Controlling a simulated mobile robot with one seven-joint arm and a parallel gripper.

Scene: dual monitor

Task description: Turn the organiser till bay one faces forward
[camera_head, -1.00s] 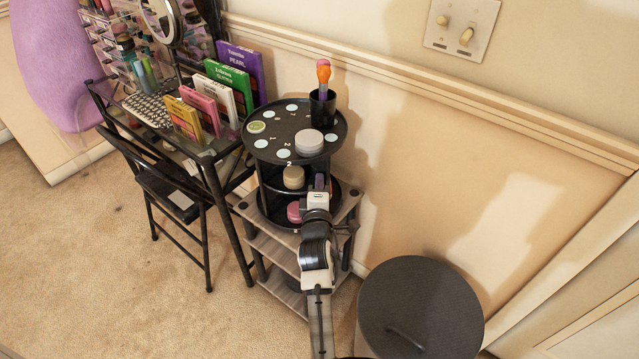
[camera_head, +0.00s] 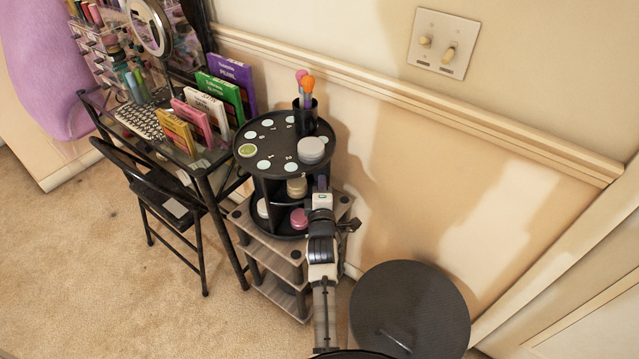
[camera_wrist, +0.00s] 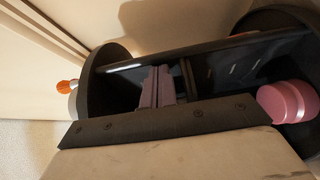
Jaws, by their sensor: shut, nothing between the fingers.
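The organiser (camera_head: 262,168) is a black round two-tier turntable on a small shelf stand. Its top carries pale discs, small white numerals too blurred to read surely, and one green disc (camera_head: 247,150) at the left. A grey jar (camera_head: 311,150) sits at the top's right, and a black cup of brushes (camera_head: 305,118) at its back. Below are a tan jar (camera_head: 297,187), a pink jar (camera_head: 299,218) and a white jar (camera_head: 263,208).
The grey shelf stand (camera_head: 268,254) stands against the wall. A glass desk with upright colour boxes (camera_head: 219,90) and a black folding chair (camera_head: 160,190) is at the left. A dark round-lidded bin (camera_head: 410,300) stands at the right front. Carpet is clear at front left.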

